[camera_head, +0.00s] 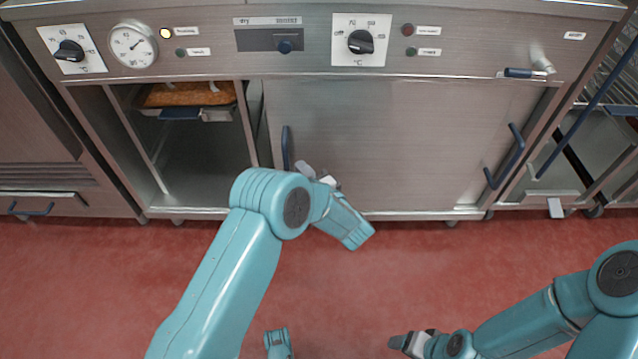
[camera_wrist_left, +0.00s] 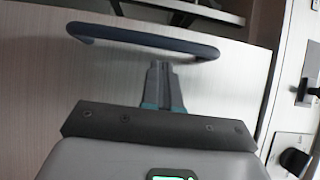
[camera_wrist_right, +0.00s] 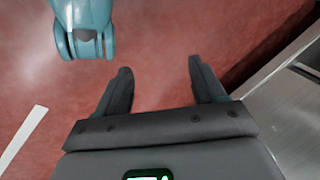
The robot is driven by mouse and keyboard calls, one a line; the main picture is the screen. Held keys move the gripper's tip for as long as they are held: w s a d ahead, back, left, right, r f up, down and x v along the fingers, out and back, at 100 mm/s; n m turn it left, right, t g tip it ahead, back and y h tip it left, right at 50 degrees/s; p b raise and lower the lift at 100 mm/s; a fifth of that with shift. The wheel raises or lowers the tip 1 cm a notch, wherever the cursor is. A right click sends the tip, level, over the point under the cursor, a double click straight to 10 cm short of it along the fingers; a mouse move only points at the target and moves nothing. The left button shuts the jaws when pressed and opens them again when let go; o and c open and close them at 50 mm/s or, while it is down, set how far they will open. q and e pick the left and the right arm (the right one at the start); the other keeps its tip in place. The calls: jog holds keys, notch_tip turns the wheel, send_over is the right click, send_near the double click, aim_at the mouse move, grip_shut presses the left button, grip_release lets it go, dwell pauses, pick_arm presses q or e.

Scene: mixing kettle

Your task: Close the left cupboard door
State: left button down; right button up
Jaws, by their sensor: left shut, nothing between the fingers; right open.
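The cupboard front has an open compartment (camera_head: 205,160) at the left, with a metal door panel (camera_head: 400,140) to its right. A dark blue handle (camera_head: 285,147) stands upright near the panel's left edge, beside the opening. In the left wrist view the same handle (camera_wrist_left: 140,36) spans the top, in front of the pale panel. My left gripper (camera_head: 304,169) is shut and empty, just right of the handle's lower part; its fingertips (camera_wrist_left: 160,68) appear close to the handle, but contact cannot be told. My right gripper (camera_head: 400,343) is open and empty over the floor, away from the cupboard.
A second blue handle (camera_head: 505,157) sits at the panel's right end. A tray-like unit (camera_head: 185,100) shows inside the open compartment. Knobs and a gauge (camera_head: 133,44) line the control panel above. The red floor (camera_head: 440,270) in front is clear. A rack (camera_head: 610,100) stands at the right.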

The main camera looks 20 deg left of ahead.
pick_arm(q)
jog(key=shift+s+a, duration=0.1)
jog(key=shift+a, duration=0.6)
pick_arm(e)
jog(key=shift+w+f, duration=0.2)
jog(key=shift+f, duration=0.1)
